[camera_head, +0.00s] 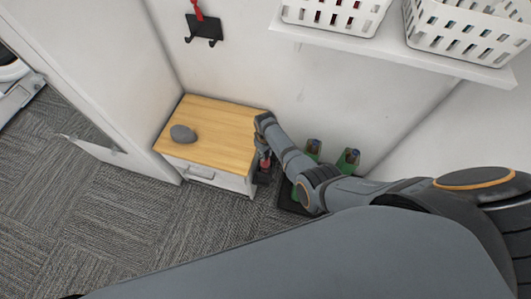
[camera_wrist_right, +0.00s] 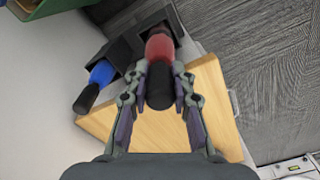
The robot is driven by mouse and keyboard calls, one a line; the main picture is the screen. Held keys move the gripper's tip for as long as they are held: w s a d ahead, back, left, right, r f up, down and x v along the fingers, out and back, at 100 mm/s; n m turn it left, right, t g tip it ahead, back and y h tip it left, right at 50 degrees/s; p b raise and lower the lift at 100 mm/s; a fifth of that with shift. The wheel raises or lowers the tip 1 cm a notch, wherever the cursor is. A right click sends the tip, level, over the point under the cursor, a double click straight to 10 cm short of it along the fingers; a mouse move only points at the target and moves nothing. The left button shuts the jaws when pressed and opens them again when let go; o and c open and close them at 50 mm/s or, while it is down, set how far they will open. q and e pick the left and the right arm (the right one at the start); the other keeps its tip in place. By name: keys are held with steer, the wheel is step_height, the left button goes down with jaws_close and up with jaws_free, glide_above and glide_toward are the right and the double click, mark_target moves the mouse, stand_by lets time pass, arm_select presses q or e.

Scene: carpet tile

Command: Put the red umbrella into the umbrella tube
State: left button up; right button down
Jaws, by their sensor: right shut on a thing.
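The red umbrella (camera_wrist_right: 159,47) has a black handle pointing at the right wrist camera. My right gripper (camera_wrist_right: 159,92) is shut on it near the handle. Its far end goes into an opening of the dark umbrella tube (camera_wrist_right: 124,47); how deep it sits is hidden. A blue umbrella (camera_wrist_right: 101,72) with a black handle stands in the same tube, beside the red one. In the head view my right gripper (camera_head: 263,147) is beside the cabinet's right side, with a bit of the red umbrella (camera_head: 265,164) below it. My left gripper is not in view.
A wooden-topped cabinet (camera_head: 215,125) with a grey stone-like object (camera_head: 183,134) stands left of the gripper. Green crates with bottles (camera_head: 347,160) are to the right. A wall shelf (camera_head: 400,57) holds white baskets. Carpet in front is clear.

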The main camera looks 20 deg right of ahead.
steer(key=shift+f+b, duration=1.5)
steer(key=shift+f, duration=0.45)
steer(key=c, duration=1.1)
jaws_free()
steer(key=shift+o, duration=0.2)
step_height(320, 180, up, 12)
steer(key=shift+f, duration=0.1)
